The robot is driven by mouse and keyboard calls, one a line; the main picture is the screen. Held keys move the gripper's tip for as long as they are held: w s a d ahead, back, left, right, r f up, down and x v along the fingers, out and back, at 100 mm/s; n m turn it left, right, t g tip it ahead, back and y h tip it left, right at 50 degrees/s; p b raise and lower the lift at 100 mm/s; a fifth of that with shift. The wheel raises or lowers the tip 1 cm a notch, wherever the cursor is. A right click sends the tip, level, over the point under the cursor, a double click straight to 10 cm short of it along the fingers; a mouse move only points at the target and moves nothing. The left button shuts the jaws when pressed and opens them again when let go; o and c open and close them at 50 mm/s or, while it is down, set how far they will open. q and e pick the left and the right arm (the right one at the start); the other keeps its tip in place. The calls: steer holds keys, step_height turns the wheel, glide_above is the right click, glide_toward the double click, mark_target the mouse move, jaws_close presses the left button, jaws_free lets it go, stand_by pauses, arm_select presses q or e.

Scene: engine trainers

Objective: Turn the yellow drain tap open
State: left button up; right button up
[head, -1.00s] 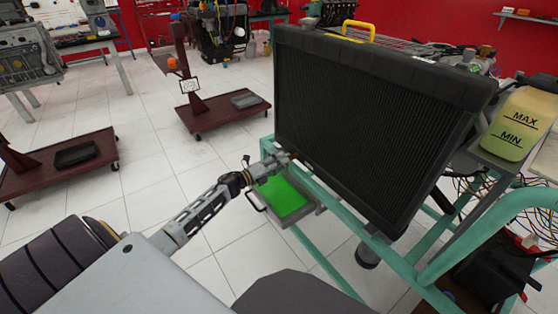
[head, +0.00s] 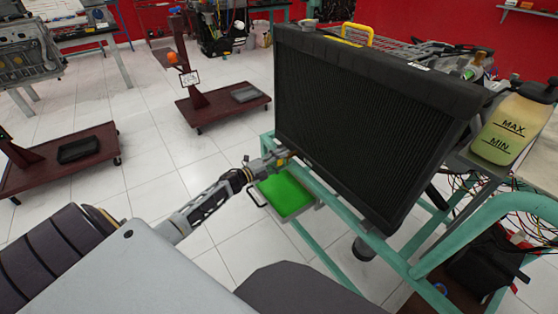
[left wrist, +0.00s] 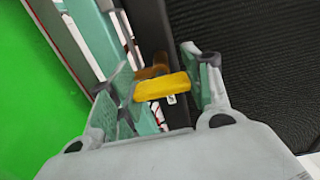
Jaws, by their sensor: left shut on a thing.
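The yellow drain tap (left wrist: 162,87) shows in the left wrist view as a short flat yellow bar between my left gripper's two fingers (left wrist: 165,84). It lies crosswise from one finger toward the other, with a brown fitting behind it. In the head view my left gripper (head: 276,158) is at the lower left corner of the black radiator (head: 370,110), and the tap is mostly hidden there. My left gripper is shut on the tap. My right gripper is not in view.
A teal frame (head: 330,195) carries the radiator. A green tray (head: 287,196) sits below my left gripper. A coolant bottle (head: 508,130) with MAX and MIN marks stands at the right, above loose wires. Open tiled floor lies to the left, with red wheeled stands beyond.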

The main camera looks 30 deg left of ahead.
arm_select(q)
steer(key=o, duration=1)
steer(key=shift+o, duration=0.2)
steer(key=v, duration=1.2)
stand_by(0.8)
